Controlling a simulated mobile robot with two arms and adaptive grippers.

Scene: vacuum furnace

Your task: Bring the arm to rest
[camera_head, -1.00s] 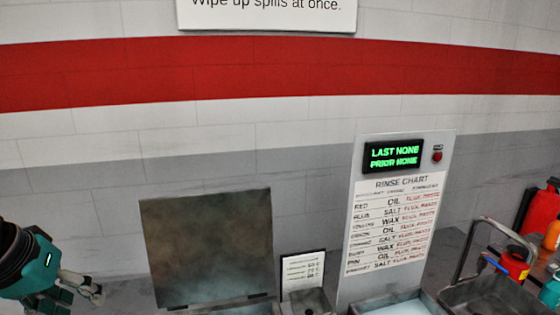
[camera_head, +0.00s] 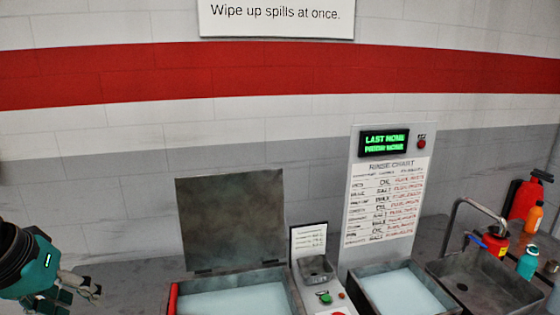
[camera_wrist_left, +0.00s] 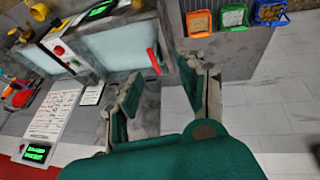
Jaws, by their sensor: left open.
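My left gripper (camera_head: 88,284) comes in at the lower left of the head view, teal with grey fingers. It is open and empty, left of the nearest basin and clear of the wall. In the left wrist view its two fingers (camera_wrist_left: 165,80) stand apart with nothing between them. Beyond them are the basins, the bench and the tiled floor. My right gripper is in neither view.
A basin with a raised lid (camera_head: 232,222) stands nearest my left gripper. Further right are a second basin (camera_head: 368,290), the rinse chart panel (camera_head: 386,195) and a sink (camera_head: 490,285) with bottles. Coloured bins (camera_wrist_left: 234,17) show in the wrist view.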

